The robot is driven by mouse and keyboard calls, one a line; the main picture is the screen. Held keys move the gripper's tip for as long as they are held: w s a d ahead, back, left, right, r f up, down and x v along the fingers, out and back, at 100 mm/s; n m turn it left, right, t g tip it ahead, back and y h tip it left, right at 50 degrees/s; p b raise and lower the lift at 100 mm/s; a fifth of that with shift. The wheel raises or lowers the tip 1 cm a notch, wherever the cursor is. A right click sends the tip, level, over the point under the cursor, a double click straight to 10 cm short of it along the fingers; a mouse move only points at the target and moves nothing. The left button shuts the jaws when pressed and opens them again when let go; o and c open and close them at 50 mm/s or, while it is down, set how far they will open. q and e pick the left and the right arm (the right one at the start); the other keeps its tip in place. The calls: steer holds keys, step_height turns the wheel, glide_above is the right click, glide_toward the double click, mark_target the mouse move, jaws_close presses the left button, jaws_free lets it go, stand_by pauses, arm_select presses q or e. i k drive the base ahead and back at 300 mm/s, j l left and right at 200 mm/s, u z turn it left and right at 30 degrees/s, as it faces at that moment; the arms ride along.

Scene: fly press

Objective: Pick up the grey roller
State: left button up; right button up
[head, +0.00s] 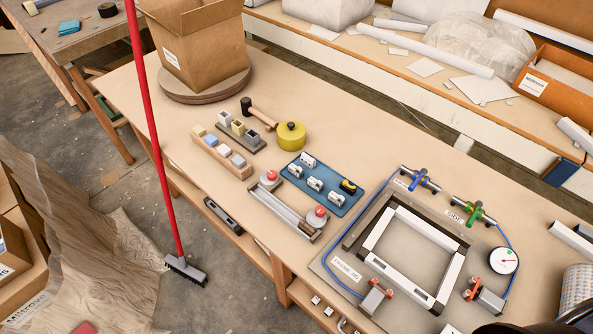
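I cannot tell for certain which thing is the grey roller. A long grey bar-like piece (287,207) lies in a metal fixture with a red knob at each end, near the bench's front edge. Several small white-and-grey pieces (315,184) lie on a blue tray (341,208) just behind it, with a yellow-and-black one (348,187); they are too small to make out clearly. Neither gripper shows clearly.
A frame jig (330,258) with clamps and a dial gauge (503,260) fills the bench's right. A wooden block rack (220,155), a mallet (262,115), a yellow round tin (291,136) and a cardboard box (190,45) stand left and behind. A red-handled broom (155,130) stands before the bench.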

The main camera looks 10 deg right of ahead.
mark_target(296, 172)
steer(key=i+j+z, duration=0.2)
steer(key=j, duration=0.25)
steer(key=j+z, duration=0.2)
steer(key=j, duration=0.25)
steer(key=i+j+z, duration=0.2)
steer(key=j, duration=0.3)
steer(key=k, duration=0.1)
